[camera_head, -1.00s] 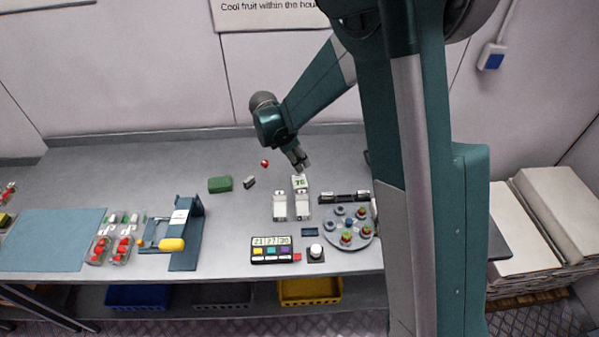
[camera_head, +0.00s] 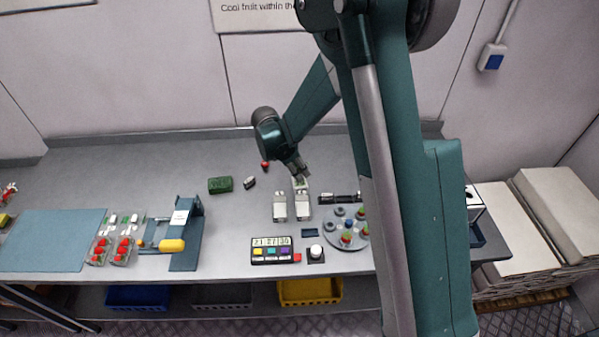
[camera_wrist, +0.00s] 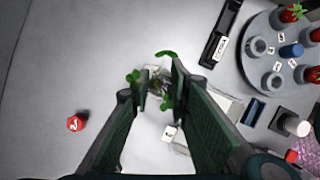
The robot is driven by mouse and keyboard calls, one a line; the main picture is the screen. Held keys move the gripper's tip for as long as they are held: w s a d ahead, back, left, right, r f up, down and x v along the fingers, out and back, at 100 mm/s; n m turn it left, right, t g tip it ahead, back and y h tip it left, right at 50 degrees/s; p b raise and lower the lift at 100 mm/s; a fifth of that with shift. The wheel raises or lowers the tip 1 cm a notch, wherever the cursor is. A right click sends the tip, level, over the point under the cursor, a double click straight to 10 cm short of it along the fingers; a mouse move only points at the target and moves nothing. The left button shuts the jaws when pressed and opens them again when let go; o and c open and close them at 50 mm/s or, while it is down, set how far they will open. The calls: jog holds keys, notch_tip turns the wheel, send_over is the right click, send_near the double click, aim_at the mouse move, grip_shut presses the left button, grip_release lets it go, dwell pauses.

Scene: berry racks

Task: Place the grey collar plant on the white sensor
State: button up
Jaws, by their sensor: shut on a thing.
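My gripper (camera_head: 301,174) is over the far end of the right-hand one of two white devices (camera_head: 302,200) on the bench. In the wrist view my gripper (camera_wrist: 158,82) is shut on a small plant (camera_wrist: 167,54). Green leaves stick out around the fingertips, and a greyish part shows between them; the collar colour is hard to tell. The left-hand white device (camera_head: 280,207) stands beside the first. The plant hides part of what lies below it, and whether it touches the device cannot be told.
A round grey carousel (camera_head: 345,244) with several cups stands to the right, behind my arm. A black bar (camera_head: 338,198) lies behind it. A timer box (camera_head: 272,250) and a white knob (camera_head: 316,251) are in front. A red piece (camera_head: 265,166) and green block (camera_head: 220,185) lie left.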

jog(key=shift+f, duration=0.3)
jog(key=shift+f, duration=0.2)
jog(key=o, duration=0.8)
jog(key=shift+r, duration=0.25)
jog(key=v, duration=1.2)
dwell(0.3)
jog(key=shift+d, duration=0.1)
